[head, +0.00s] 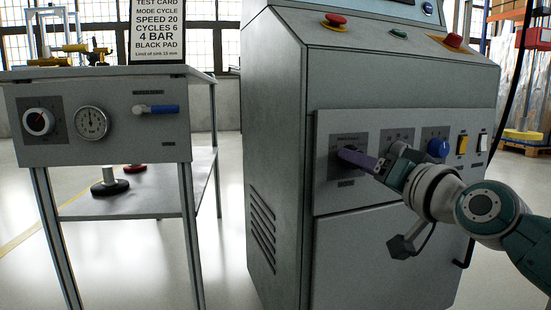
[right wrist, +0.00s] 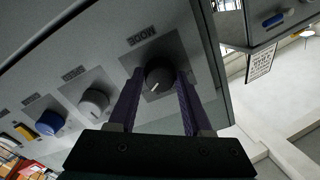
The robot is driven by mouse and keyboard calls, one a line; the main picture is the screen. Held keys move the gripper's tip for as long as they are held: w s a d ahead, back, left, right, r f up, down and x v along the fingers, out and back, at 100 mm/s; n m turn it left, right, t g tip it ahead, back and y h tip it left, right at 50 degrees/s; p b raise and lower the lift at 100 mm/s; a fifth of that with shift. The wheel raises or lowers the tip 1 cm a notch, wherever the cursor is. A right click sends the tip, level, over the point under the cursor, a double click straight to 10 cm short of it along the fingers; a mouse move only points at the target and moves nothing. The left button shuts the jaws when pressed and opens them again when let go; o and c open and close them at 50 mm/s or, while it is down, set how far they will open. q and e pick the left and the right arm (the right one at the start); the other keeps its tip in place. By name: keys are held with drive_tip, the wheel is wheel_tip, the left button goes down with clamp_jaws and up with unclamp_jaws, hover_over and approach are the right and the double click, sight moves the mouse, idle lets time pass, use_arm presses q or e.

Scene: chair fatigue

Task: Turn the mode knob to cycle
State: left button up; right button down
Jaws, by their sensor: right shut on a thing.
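The mode knob (right wrist: 159,79) is a dark round knob with a white pointer line on a dark square plate of the grey machine's front panel. In the right wrist view the plate's lettering is upside down and the pointer slants to the lower left. My right gripper (right wrist: 160,90) has its two purple fingers shut on the knob's sides. In the head view the right gripper (head: 352,157) reaches the leftmost plate (head: 347,138) from the right, and its fingers hide most of the knob. The position marks are too small to read. My left gripper is not in view.
Right of the mode knob are a grey-white knob (right wrist: 93,102), a blue knob (head: 437,148), a yellow switch (head: 462,144) and a white switch (head: 482,142). Red and green buttons sit above. A test card (head: 158,30) reading "MODE CYCLE" stands on the left bench (head: 110,72).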

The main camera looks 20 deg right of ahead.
drive_tip(key=shift+c, duration=1.7)
unclamp_jaws()
drive_tip(key=s+p, duration=0.4)
drive_tip(key=s, duration=0.6)
drive_tip(key=shift+a, duration=0.15)
